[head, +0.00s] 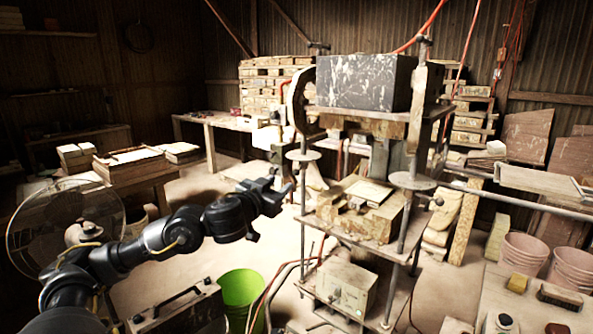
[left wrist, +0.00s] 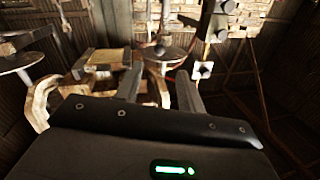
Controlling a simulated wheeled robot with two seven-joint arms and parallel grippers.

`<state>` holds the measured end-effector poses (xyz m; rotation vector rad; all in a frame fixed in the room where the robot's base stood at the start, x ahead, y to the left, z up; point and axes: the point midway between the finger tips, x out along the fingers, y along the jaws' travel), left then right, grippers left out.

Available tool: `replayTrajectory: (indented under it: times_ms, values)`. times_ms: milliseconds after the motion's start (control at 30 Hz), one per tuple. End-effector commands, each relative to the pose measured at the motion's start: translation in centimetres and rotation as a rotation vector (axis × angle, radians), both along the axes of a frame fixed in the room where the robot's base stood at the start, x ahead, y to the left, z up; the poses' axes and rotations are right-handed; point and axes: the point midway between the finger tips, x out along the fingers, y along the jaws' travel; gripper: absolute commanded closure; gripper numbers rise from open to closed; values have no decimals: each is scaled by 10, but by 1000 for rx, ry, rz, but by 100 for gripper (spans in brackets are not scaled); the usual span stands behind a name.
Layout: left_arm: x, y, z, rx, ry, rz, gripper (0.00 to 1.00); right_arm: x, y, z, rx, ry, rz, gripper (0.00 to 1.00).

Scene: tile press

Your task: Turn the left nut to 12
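The press (head: 360,160) has two upright rods, each with a pale round disc. The left disc (head: 303,155), which I take to be the left nut, sits below the upper block. The right disc (head: 411,181) sits lower and nearer in the picture. No number can be read on either. My left gripper (head: 284,191) is beside the press, below and left of the left disc, apart from it. In the left wrist view its two fingers (left wrist: 159,90) stand apart with nothing between them. A disc (left wrist: 163,54) shows beyond them; I cannot tell which one. My right gripper is not in view.
A dark marbled block (head: 365,82) sits on top of the press, and a tile (head: 368,192) lies on its platform. Below are a control box (head: 344,287) and a green bucket (head: 240,292). Pink buckets (head: 523,254) stand at the right. Hoses hang near the press.

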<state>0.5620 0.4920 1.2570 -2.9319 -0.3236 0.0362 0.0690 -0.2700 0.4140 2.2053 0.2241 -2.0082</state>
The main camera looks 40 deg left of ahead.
Motion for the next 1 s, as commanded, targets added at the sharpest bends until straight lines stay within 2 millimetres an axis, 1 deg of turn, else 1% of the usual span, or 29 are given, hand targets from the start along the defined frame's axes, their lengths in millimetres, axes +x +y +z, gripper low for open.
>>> replayTrajectory:
  times_ms: [33,133,267,367,600,700,833,1000]
  values:
    - [-1,-1,3,2,-4,-2,61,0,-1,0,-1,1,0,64]
    - [-1,-2,4,1,-6,-2,61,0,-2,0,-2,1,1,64]
    - [7,1,4,-4,-7,0,61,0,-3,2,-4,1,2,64]
    - [20,4,5,-5,-8,0,61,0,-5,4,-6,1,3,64]
    - [64,14,6,-5,-6,0,61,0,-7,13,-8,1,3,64]
    - [80,17,6,-2,-6,-1,61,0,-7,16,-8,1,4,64]
    - [95,20,5,-1,-5,-1,61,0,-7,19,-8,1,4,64]
    - [103,22,3,1,-5,-2,61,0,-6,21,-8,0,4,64]
